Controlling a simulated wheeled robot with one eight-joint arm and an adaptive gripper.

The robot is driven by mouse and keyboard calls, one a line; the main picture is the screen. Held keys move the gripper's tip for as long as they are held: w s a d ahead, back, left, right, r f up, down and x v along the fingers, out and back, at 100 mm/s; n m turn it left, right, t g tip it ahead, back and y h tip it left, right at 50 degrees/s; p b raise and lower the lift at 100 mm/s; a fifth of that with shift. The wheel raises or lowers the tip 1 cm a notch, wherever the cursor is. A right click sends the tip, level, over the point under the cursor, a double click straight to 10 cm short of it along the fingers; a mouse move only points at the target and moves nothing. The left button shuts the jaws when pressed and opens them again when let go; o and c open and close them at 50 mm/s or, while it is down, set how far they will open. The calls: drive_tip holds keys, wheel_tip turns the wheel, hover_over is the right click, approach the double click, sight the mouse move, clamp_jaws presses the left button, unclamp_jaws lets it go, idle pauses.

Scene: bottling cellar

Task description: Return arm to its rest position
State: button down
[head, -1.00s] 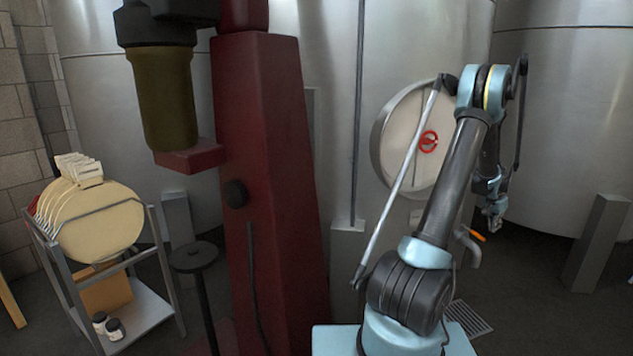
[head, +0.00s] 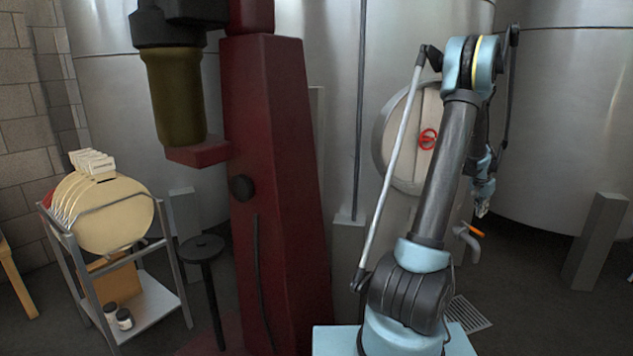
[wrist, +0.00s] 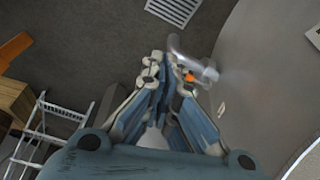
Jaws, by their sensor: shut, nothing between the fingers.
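My gripper (head: 482,208) hangs at the end of my folded arm, at the right of the head view, in front of a steel tank. In the wrist view my gripper (wrist: 170,76) has its fingers brought together, with nothing held between them. A tap with an orange handle (head: 476,231) shows just below the gripper in the head view. The tap (wrist: 192,62) also shows past the fingertips in the wrist view. I cannot tell the exact gap between the fingertips and the tap.
A dark red machine column (head: 270,180) stands left of my arm. A metal cart (head: 160,312) with round filter plates stands at the far left. A floor grate (head: 468,314) lies below the tap. A grey post (head: 600,243) stands at right. A round hatch (head: 405,165) is behind my arm.

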drive_tip(key=s+a+r+n+y, duration=0.15)
drive_tip(key=s+a+r, duration=0.25)
drive_tip(key=a, duration=0.6)
drive_tip(key=s+a+r+n, duration=0.2)
drive_tip(key=s+a+r, duration=0.2)
drive_tip(key=a, duration=0.5)
drive_tip(key=s+a+r+n, duration=0.2)
drive_tip(key=s+a+r, duration=0.25)
drive_tip(key=a, duration=0.55)
drive_tip(key=s+a+f+n+y, duration=0.1)
drive_tip(key=s+a+f+n, duration=0.2)
drive_tip(key=s+a, duration=0.6)
drive_tip(key=s+a+f+n+y, duration=0.1)
drive_tip(key=s+a+f+n, duration=0.2)
drive_tip(key=s+a, duration=0.6)
drive_tip(key=s+f, duration=0.2)
drive_tip(key=s, duration=0.5)
drive_tip(key=shift+a, duration=0.25)
drive_tip(key=shift+s+n, duration=0.1)
drive_tip(key=shift+n, duration=0.15)
drive_tip(key=shift+w+f, duration=0.15)
drive_tip(key=shift+w, duration=0.3)
drive_tip(key=c, duration=2.4)
unclamp_jaws()
